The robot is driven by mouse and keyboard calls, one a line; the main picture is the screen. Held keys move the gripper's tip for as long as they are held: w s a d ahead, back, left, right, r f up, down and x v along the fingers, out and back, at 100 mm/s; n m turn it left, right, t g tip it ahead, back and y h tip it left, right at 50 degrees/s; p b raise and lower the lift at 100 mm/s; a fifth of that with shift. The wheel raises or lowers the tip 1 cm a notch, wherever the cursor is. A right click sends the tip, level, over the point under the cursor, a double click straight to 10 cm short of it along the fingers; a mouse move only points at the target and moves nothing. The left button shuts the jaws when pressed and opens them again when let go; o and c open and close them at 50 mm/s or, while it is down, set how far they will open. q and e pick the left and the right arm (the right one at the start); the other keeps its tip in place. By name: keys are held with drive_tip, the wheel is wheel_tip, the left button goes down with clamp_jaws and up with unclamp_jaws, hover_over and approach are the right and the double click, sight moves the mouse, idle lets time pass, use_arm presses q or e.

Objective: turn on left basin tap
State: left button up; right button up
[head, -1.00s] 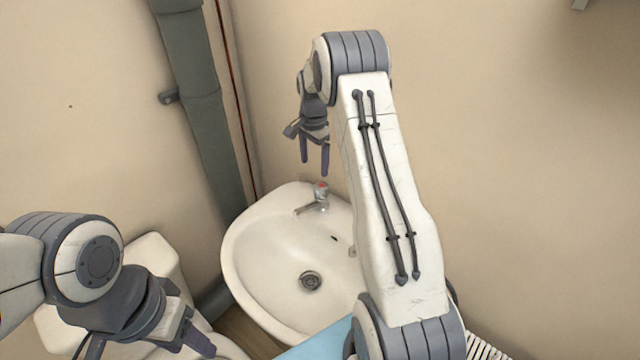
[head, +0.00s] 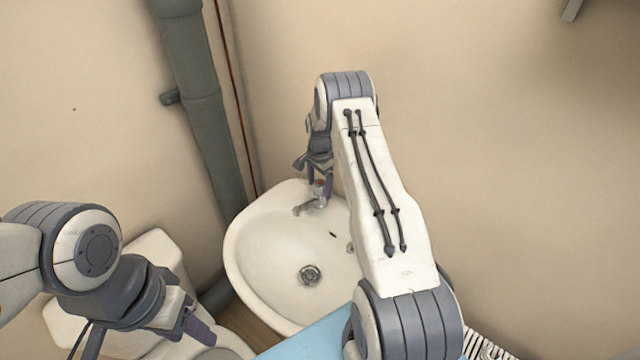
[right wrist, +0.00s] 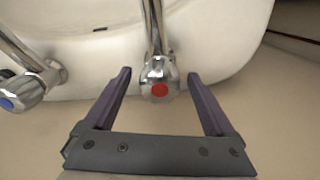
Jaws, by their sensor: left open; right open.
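The left basin tap (head: 312,203) is chrome with a red-marked knob and stands at the back of the white basin (head: 262,250). In the right wrist view the red-marked tap knob (right wrist: 159,82) lies between the tips of my right gripper (right wrist: 160,88), with a gap on both sides. My right gripper (head: 319,190) is open and comes down over this tap from above. My left gripper (head: 200,328) is open and empty at the lower left, over the toilet and away from the basin.
A second tap with a blue mark (right wrist: 22,90) is at the left in the right wrist view; my right arm mostly hides it in the head view. A grey pipe (head: 200,110) runs down the corner. A white toilet (head: 155,255) stands left of the basin.

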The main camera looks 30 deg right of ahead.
drive_tip(key=c, duration=1.4)
